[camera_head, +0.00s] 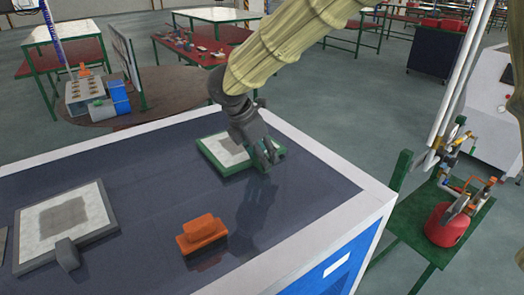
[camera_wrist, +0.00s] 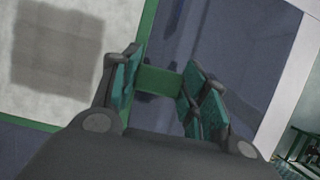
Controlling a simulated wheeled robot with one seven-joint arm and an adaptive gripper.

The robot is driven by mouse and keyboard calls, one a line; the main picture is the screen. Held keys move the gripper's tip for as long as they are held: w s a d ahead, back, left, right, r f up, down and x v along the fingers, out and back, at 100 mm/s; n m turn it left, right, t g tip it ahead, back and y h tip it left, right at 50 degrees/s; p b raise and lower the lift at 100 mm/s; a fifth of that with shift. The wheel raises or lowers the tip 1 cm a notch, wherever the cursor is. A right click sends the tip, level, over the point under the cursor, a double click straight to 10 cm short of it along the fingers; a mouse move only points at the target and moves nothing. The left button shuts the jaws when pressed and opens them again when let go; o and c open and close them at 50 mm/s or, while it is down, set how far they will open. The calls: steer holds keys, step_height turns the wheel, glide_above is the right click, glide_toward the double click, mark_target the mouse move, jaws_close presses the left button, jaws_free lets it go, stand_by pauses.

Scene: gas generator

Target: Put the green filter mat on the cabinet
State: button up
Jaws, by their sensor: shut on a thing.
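The green filter mat (camera_head: 222,150) is a flat white pad with a green frame and a green tab. It is at the far side of the cabinet (camera_head: 120,160), which has a dark blue top with a pale rim. My gripper (camera_head: 266,157) is at the mat's right side, shut on the green tab. In the wrist view the tab lies between the gripper's fingers (camera_wrist: 160,84), and the mat's pale pad with a grey square (camera_wrist: 58,48) fills the upper left. I cannot tell whether the mat touches the cabinet top or is slightly above it.
A grey-framed mat (camera_head: 62,222) lies at the left of the cabinet top. An orange block-like object (camera_head: 203,236) lies at the front middle. A green stand with a red canister (camera_head: 446,224) is to the right. The top between the mats is clear.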

steer(key=shift+f, duration=0.25)
steer(key=shift+s, duration=0.1)
steer(key=o, duration=1.2)
steer(key=shift+f, duration=0.1)
steer(key=b+v, duration=0.3)
steer(key=v, duration=0.9)
steer(key=shift+a, duration=0.1)
